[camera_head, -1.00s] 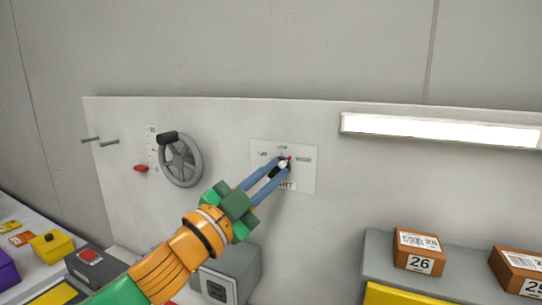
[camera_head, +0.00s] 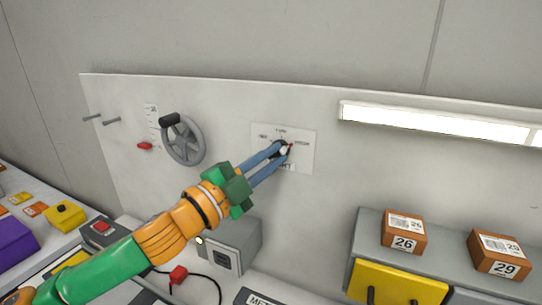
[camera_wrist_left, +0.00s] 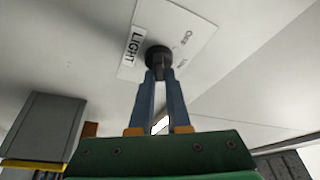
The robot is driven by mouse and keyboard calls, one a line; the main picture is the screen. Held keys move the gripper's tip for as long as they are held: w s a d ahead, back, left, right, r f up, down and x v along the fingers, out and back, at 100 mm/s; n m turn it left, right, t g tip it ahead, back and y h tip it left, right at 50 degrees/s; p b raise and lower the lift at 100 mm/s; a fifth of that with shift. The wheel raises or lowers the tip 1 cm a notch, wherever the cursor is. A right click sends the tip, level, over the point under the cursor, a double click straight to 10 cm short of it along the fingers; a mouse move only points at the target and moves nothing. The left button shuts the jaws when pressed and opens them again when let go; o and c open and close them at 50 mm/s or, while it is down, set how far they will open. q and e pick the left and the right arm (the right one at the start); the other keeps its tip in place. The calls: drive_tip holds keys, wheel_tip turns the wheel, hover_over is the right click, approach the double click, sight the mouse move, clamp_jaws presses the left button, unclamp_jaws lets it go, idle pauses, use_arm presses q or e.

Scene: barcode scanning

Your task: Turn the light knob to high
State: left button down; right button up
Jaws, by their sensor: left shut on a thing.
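The dark light knob (camera_head: 284,142) with a small red mark sits on a white label plate (camera_head: 306,161) on the upright panel. The red mark is on the knob's right side, toward the printed word at the plate's right. My left gripper (camera_head: 283,149) has its blue fingers shut on the knob. In the left wrist view, both fingertips (camera_wrist_left: 159,76) are against the round black knob (camera_wrist_left: 158,54), and the plate (camera_wrist_left: 187,22) reads LIGHT. The fingers partly cover the knob and the lettering. My right gripper is not in view.
A lit white lamp (camera_head: 430,121) is on the panel at the right. A handwheel (camera_head: 185,140) and a red slider (camera_head: 145,146) are to the left. A grey box (camera_head: 232,247) stands below my arm. Boxes 26 (camera_head: 403,232) and 29 (camera_head: 499,254) sit on a shelf.

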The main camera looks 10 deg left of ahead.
use_arm(q)
drive_tip(key=c, duration=0.9)
unclamp_jaws()
drive_tip(key=shift+w, duration=0.1)
drive_tip(key=shift+a+f, duration=0.15)
drive_tip(key=b+v, duration=0.4)
drive_tip(key=v, duration=0.3)
